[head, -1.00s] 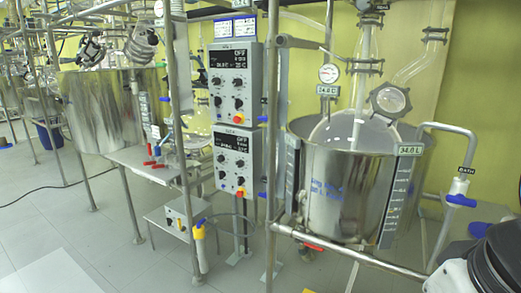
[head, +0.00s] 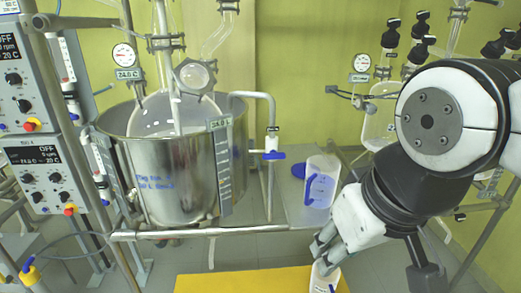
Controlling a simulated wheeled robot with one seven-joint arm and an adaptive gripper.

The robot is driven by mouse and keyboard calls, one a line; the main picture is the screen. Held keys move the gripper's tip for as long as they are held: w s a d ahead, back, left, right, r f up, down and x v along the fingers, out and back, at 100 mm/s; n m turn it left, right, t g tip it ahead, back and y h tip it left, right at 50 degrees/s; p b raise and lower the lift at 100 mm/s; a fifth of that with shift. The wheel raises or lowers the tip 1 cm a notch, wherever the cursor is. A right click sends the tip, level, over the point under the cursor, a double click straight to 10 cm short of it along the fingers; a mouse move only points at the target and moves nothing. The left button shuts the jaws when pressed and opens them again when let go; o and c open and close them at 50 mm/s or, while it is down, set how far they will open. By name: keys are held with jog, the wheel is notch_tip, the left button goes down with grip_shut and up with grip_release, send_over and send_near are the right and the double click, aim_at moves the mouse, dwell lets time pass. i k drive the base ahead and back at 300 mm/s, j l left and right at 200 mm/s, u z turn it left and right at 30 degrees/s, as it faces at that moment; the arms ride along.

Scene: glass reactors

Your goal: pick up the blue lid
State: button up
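The blue lid (head: 298,171) appears as a flat blue disc on the grey side table, right of the steel vessel. A clear jug (head: 320,182) with a blue handle stands just right of it and partly overlaps it in the picture. My gripper (head: 321,256) is below and to the right of the jug, nearer the camera and apart from the lid. Its fingers point down and left. A small white item with blue marks (head: 325,279) shows at the fingertips; I cannot tell whether it is held.
The side table (head: 290,207) adjoins the large steel vessel (head: 170,180), which has glassware and a metal pipe with a blue-handled valve (head: 274,155). A yellow surface (head: 235,283) lies at the bottom. Control boxes (head: 35,165) stand at left. More glassware is at right.

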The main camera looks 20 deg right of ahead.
aim_at(298, 170)
jog(key=z, duration=0.55)
jog(key=i+l, duration=0.1)
jog(key=i, duration=0.3)
jog(key=i+l+u, duration=0.1)
jog(key=i, duration=0.25)
jog(key=i+l, duration=0.2)
jog(key=i, duration=0.2)
jog(key=j+u, duration=0.05)
